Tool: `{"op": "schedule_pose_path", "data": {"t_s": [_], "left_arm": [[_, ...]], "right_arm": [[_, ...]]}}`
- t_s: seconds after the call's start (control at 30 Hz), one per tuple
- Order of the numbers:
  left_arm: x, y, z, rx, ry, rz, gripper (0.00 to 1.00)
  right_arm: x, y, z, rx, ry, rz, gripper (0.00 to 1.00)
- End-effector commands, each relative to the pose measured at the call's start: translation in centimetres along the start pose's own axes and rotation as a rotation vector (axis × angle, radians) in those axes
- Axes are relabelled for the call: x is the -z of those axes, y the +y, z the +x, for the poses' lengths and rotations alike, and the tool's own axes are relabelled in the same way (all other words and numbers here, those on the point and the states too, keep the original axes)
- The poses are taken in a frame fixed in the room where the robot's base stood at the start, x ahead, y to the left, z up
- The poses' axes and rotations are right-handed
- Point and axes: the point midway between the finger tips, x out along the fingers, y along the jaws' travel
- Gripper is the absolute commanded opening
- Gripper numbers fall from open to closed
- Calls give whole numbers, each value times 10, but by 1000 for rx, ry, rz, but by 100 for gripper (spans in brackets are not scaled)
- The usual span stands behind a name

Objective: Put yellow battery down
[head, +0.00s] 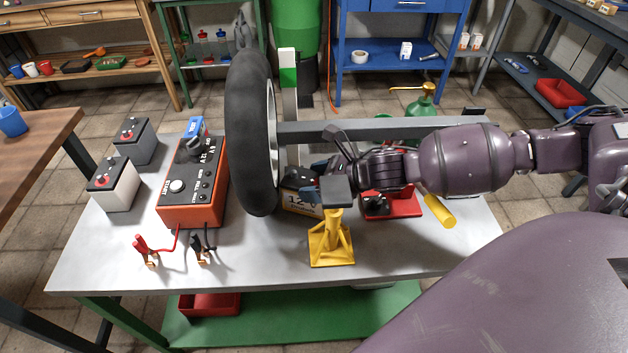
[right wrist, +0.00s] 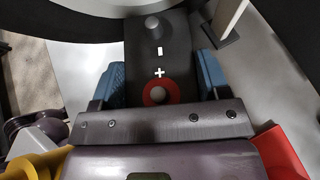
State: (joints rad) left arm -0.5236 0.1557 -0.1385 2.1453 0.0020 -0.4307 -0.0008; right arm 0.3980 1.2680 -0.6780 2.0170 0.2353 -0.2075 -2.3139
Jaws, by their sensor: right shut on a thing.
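The yellow battery (head: 302,208) is in the middle of the bench, partly hidden by the tire, my gripper and the yellow jack stand. Part of a "12V" label shows on its front. My right gripper (head: 314,190) reaches in from the right and is shut on it. In the right wrist view, the gripper's blue finger pads (right wrist: 162,78) lie on either side of the battery's dark top (right wrist: 160,52), which has plus and minus marks, a red ring and a grey post. I cannot tell whether its base touches the bench. My left gripper is not in view.
A wheel with a black tire (head: 248,130) stands close to the battery's left. A yellow jack stand (head: 331,240) is just in front. An orange charger (head: 192,195) and two grey batteries (head: 113,186) stand left. The bench's (head: 265,255) front left is partly clear.

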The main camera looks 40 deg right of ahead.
Motion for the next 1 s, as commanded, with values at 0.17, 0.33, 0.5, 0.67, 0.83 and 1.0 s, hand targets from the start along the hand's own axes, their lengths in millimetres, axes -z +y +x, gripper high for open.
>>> {"op": "schedule_pose_path", "data": {"t_s": [0.17,0.33,0.5,0.67,0.83,1.0], "left_arm": [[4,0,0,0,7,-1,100],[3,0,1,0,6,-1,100],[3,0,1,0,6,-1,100],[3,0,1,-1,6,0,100],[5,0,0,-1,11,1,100],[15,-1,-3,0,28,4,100]], "right_arm": [[-4,0,-1,-1,-7,-4,9],[0,0,0,0,-2,-3,75],[0,0,0,0,-2,-2,95],[1,0,1,0,-2,-2,95],[-2,0,-3,1,-2,-1,95],[-5,-1,-25,3,-4,-6,95]]}}
